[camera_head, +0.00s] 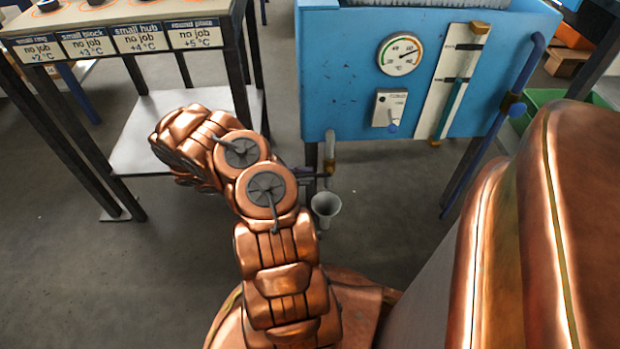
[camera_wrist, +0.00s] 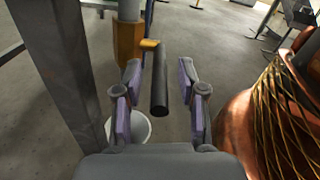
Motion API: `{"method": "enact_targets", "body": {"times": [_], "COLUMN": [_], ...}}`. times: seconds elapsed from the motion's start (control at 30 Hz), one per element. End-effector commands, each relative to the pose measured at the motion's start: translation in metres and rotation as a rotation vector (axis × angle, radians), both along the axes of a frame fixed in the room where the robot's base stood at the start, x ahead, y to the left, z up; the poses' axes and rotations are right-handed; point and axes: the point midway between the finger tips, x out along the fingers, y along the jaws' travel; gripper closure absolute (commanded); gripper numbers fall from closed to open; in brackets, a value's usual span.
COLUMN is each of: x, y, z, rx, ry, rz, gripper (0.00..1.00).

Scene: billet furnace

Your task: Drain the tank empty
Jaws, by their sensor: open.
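The blue tank (camera_head: 345,75) stands at the top in the head view. Its sight glass (camera_head: 452,105) shows a teal column up to about the lower dark mark. A drain pipe (camera_head: 329,148) comes down beneath it, above a grey funnel (camera_head: 326,207). In the wrist view, the brass valve body (camera_wrist: 128,42) has a dark lever handle (camera_wrist: 160,80) pointing towards the camera. My gripper (camera_wrist: 158,92) is open, with purple-padded fingers on both sides of the lever and visible gaps. In the head view my arm mostly hides it.
A dial gauge (camera_head: 400,54) and a switch box (camera_head: 389,108) are on the tank front. A blue side pipe (camera_head: 490,150) runs down at right. A labelled table (camera_head: 120,38) stands at left. In the wrist view a grey post (camera_wrist: 65,70) is close left of my gripper.

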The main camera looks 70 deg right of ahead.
Motion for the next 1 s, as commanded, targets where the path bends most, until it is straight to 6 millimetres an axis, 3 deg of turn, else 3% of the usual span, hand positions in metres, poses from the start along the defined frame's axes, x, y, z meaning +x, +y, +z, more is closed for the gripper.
{"method": "enact_targets", "body": {"times": [0.2, 0.5, 0.9, 1.0], "x": [-0.0133, -0.0149, -0.0149, -0.0149], "y": [-0.0067, -0.0072, -0.0070, -0.0070], "z": [0.0001, 0.0005, 0.0004, 0.0004], "rx": [-0.002, -0.002, -0.001, -0.001], "ry": [-0.003, -0.003, -0.002, -0.002], "rz": [0.000, 0.000, 0.000, 0.000], "gripper": [0.60, 0.60, 1.00, 1.00]}}
